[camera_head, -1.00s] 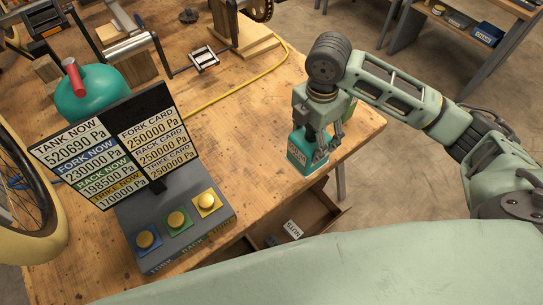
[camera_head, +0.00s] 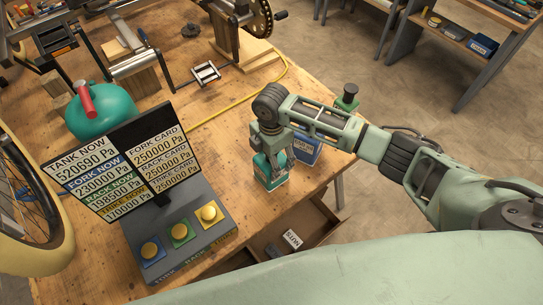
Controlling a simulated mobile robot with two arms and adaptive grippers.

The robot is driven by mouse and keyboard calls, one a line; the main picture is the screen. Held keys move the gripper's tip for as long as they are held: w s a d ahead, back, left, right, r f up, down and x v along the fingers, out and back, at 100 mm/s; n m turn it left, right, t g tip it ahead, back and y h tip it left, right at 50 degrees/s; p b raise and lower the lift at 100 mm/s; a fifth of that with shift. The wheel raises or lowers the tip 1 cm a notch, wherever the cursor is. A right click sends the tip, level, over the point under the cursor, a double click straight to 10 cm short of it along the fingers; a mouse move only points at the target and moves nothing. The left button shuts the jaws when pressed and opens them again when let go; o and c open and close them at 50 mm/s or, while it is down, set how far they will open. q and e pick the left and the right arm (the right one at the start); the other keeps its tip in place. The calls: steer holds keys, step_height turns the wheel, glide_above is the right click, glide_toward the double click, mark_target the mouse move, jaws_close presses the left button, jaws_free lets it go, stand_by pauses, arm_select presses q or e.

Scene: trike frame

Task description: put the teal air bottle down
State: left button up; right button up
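The teal air bottle (camera_head: 270,174), a small teal container with a pale label, is upright at the right part of the wooden workbench (camera_head: 225,130). My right gripper (camera_head: 273,155), coming in from the right, points down with its fingers closed around the upper part of the bottle. The fingers and wrist hide its top. Its base is at or just above the bench top; I cannot tell whether it touches. My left gripper is not in view.
A blue labelled container (camera_head: 306,152) and a green one with a dark top (camera_head: 347,98) stand to the right, partly behind my arm. A pressure display with buttons (camera_head: 180,232) stands left. A round teal tank (camera_head: 103,112) sits behind it. An open drawer (camera_head: 318,222) juts out in front.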

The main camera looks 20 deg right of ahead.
steer(key=shift+f, duration=0.2)
steer(key=o, duration=1.9)
steer(key=shift+o, duration=0.2)
steer(key=shift+r, duration=0.15)
step_height(320, 180, up, 12)
steer(key=shift+b, duration=1)
